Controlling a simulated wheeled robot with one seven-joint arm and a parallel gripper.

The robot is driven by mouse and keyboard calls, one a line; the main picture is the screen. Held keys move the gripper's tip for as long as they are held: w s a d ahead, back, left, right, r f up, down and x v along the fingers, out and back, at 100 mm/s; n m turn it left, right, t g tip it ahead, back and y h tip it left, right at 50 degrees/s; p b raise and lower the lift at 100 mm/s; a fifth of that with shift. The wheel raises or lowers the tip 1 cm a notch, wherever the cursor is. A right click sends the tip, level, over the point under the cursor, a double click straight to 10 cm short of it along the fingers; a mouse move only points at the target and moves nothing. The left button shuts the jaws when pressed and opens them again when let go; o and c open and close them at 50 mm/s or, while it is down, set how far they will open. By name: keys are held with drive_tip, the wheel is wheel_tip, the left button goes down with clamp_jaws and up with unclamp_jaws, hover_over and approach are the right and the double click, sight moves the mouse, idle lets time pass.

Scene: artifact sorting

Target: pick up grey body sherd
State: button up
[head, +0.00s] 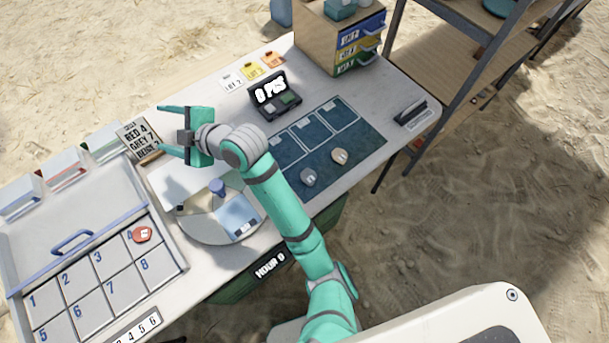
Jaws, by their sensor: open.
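A small grey sherd (308,177) lies on the dark blue mat (368,134), near its front left part. A beige sherd (340,156) lies to its right on the same mat, apart from it. A red sherd (142,234) sits in compartment 4 of the numbered tray (175,262). My gripper (160,129) is open and empty, its fingers pointing left near the sign reading RED 4, GREY 7. It is well to the left of the grey sherd. My forearm passes just left of the grey sherd and covers part of the mat.
A round turntable (191,228) with small items stands between tray and mat. A dark display box (275,104) stands behind the mat. A drawer cabinet (318,37) is at the back, a black stapler-like object (410,112) at the right. A shelf rack (462,68) stands beyond the table.

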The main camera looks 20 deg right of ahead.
drive_tip(key=d+f+n+g+h, duration=0.3)
drive_tip(key=d+f+n, duration=0.1)
drive_tip(key=d, duration=0.2)
drive_tip(key=n+g+h, duration=0.5)
drive_tip(key=g+h, duration=0.2)
hover_over(308, 176)
wheel_tip(308, 176, down, 7)
drive_tip(key=f, duration=0.4)
drive_tip(key=shift+s+d+f, duration=0.15)
drive_tip(key=shift+d+f, duration=0.1)
drive_tip(key=shift+a+f, duration=0.15)
drive_tip(key=shift+f, duration=1.45)
drive_tip(key=shift+a+f, duration=0.1)
drive_tip(key=shift+f, duration=1.45)
drive_tip(key=c, duration=1.1)
